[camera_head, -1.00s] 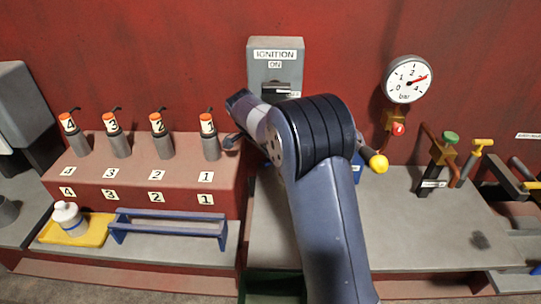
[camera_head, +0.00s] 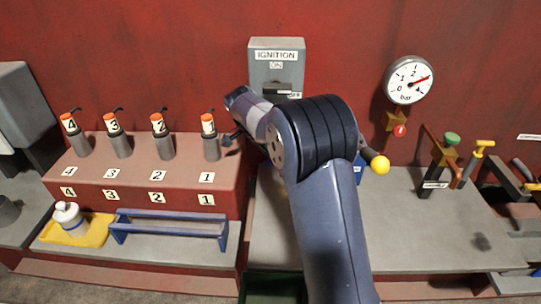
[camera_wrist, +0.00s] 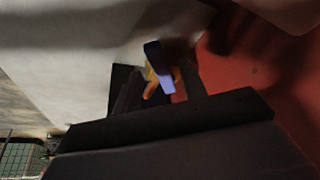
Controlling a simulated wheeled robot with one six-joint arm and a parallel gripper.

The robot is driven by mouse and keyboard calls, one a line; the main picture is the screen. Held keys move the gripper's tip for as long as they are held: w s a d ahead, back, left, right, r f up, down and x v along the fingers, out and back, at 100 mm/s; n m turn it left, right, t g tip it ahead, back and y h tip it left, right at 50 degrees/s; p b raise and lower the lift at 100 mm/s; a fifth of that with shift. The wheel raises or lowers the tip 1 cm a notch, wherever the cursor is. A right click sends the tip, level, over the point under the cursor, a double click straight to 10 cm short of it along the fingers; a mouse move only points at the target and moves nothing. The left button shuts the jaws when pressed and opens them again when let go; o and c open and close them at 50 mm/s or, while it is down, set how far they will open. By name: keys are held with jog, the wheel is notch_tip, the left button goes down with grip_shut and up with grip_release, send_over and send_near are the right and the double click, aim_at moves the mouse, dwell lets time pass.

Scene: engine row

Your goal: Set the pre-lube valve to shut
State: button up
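A valve with a green knob (camera_head: 452,138) and a brass body stands on the right bench. A small label (camera_head: 435,184) is at its base, too small to read. I cannot tell which fitting is the pre-lube valve. A yellow ball knob (camera_head: 380,165) on a dark rod shows just right of my arm. My gripper is hidden behind my arm in the head view. In the wrist view, dark gripper parts (camera_wrist: 155,88) surround a blue-lilac and orange piece (camera_wrist: 160,75). I cannot tell whether they touch it or stand apart.
A pressure gauge (camera_head: 409,80) hangs on the red wall above a red-knobbed tap (camera_head: 400,131). The ignition box (camera_head: 277,60) is behind my arm. Numbered plugs (camera_head: 209,140) stand to the left. A yellow T-handle (camera_head: 483,144) stands right.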

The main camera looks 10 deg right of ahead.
jog(key=v, duration=0.9)
jog(key=shift+r, duration=0.3)
jog(key=shift+c, duration=0.4)
